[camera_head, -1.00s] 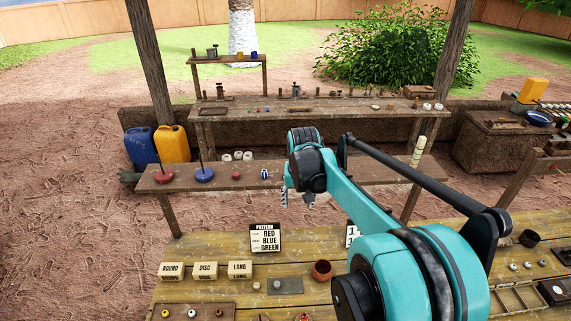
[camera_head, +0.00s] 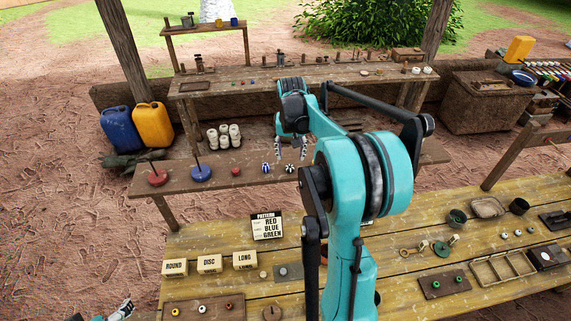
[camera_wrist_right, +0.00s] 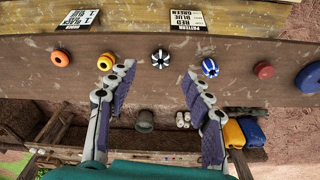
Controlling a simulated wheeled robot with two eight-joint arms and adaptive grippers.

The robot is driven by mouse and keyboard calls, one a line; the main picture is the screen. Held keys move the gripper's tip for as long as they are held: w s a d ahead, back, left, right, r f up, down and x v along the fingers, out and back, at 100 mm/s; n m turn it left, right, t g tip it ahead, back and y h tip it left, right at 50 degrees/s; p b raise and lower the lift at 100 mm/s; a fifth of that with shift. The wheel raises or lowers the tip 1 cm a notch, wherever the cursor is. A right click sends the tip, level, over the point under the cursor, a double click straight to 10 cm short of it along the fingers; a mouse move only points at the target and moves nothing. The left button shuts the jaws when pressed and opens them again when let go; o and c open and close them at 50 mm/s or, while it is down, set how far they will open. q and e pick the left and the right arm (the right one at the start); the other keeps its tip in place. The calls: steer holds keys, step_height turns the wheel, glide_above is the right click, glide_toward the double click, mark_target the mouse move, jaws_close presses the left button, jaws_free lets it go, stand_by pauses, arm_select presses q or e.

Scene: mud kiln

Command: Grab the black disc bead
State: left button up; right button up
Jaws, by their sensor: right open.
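The black disc bead (camera_head: 289,168), black with white stripes, rests on the narrow middle shelf (camera_head: 210,186). My right gripper (camera_head: 290,154) is open, fingers pointing down, just above and behind this bead. In the right wrist view the bead (camera_wrist_right: 160,58) lies in the gap between the spread fingertips of the right gripper (camera_wrist_right: 158,70), with nothing held. A blue-and-white striped bead (camera_head: 265,167) sits next to it, also seen in the wrist view (camera_wrist_right: 210,67). Part of my left gripper (camera_head: 122,308) shows at the bottom left edge; its jaws are unclear.
An orange bead (camera_wrist_right: 61,58) shows in the wrist view. The pattern card (camera_head: 268,226) stands on the front table (camera_head: 215,284).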

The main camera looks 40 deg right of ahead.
mark_target(290, 169)
steer(key=f, duration=0.2)
steer(key=w+f+p, duration=0.1)
steer(key=f, duration=0.4)
steer(key=shift+w+d, duration=0.15)
steer(key=shift+d, duration=0.25)
steer(key=c, duration=1)
